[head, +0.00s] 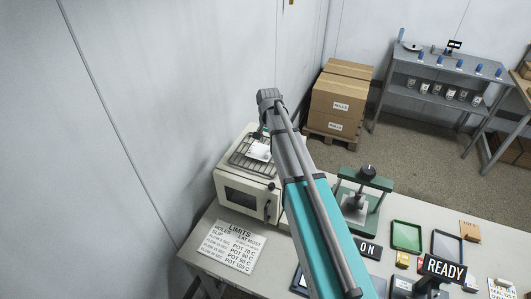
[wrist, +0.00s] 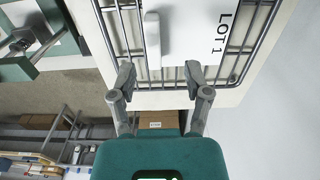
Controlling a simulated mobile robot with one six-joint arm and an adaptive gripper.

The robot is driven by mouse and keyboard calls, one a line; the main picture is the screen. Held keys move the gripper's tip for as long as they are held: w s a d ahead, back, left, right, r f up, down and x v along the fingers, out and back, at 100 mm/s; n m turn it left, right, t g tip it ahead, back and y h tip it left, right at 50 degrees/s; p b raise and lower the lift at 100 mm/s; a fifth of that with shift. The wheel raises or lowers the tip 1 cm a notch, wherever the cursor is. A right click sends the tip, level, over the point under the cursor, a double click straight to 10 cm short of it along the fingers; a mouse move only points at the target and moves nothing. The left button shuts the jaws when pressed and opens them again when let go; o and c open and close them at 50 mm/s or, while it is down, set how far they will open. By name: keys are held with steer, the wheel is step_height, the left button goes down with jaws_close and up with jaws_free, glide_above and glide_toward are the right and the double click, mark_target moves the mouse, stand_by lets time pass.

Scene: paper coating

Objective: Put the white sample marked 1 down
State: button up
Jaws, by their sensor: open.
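The white sample (wrist: 185,50), printed "LOT 1", lies flat on a wire rack (wrist: 245,50) at the top of the wrist view. A raised white tab (wrist: 152,38) stands on it. In the head view the white sample (head: 259,151) lies on the rack on top of the cream oven (head: 247,194). My gripper (wrist: 160,77) is open and empty, its fingers spread apart at the rack's near edge, short of the tab. In the head view my arm hides part of the rack and oven.
A green press (head: 357,205) stands right of the oven. A "LIMITS" sheet (head: 231,245) lies in front of the oven. Boxes (head: 340,100) and a shelf are behind.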

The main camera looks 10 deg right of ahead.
mark_target(260, 149)
steer(key=shift+f, duration=0.1)
steer(key=f+b, duration=0.3)
steer(key=shift+s+d+f+b, duration=0.2)
steer(key=shift+s+d+b, duration=0.05)
steer(key=shift+d+b, duration=0.05)
steer(key=shift+f+b, duration=0.8)
jaws_close()
